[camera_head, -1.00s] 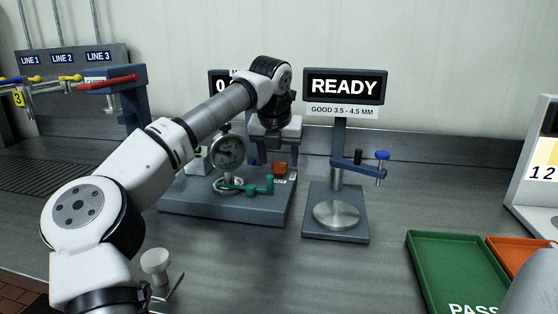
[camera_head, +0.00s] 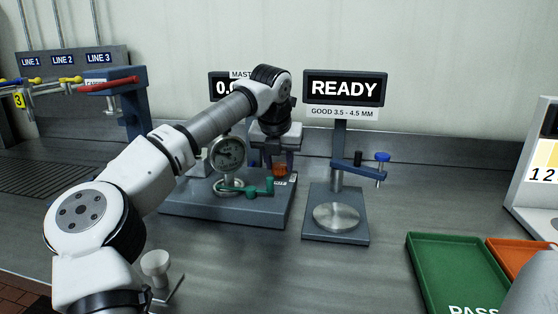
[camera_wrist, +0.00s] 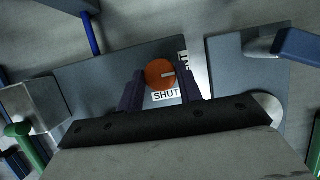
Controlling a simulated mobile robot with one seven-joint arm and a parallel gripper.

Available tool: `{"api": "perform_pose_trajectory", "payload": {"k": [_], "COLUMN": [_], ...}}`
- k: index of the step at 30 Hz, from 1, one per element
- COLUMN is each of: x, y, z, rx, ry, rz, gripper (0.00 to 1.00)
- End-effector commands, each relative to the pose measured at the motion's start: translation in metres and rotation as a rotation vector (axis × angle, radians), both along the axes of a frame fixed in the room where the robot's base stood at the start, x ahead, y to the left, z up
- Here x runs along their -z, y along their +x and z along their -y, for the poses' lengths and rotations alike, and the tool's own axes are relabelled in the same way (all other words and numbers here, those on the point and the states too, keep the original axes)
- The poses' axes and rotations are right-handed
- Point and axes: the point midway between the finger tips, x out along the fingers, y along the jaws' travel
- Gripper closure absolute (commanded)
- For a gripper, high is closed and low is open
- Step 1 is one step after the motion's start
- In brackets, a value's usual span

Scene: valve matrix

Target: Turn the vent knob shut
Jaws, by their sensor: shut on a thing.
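The orange vent knob (camera_wrist: 158,74) sits between the two dark fingers of my gripper (camera_wrist: 160,77) in the wrist view. The fingers are shut on its sides. A white mark on the knob points right in that view. A SHUT label (camera_wrist: 166,96) lies just below the knob, and a second, partly hidden label (camera_wrist: 184,63) lies to its upper right. In the head view the orange knob (camera_head: 280,170) shows at the right of the grey gauge base (camera_head: 210,208), with my gripper (camera_head: 278,160) above it.
A round dial gauge (camera_head: 229,153) and a green lever handle (camera_head: 245,189) stand left of the knob. The READY stand (camera_head: 335,195) is to the right, with a blue-knobbed arm (camera_head: 360,169). A green tray (camera_head: 455,270) lies at front right.

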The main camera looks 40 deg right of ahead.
Motion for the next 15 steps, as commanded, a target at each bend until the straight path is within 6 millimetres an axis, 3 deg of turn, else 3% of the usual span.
{"api": "perform_pose_trajectory", "payload": {"k": [8,15], "x": [-0.0053,-0.0078], "y": [0.0011,0.0023], "z": [-0.0008,-0.0015], "rx": [0.113,0.314], "ry": [0.0,-0.001], "rz": [-0.002,-0.003], "gripper": [0.87,0.87]}}
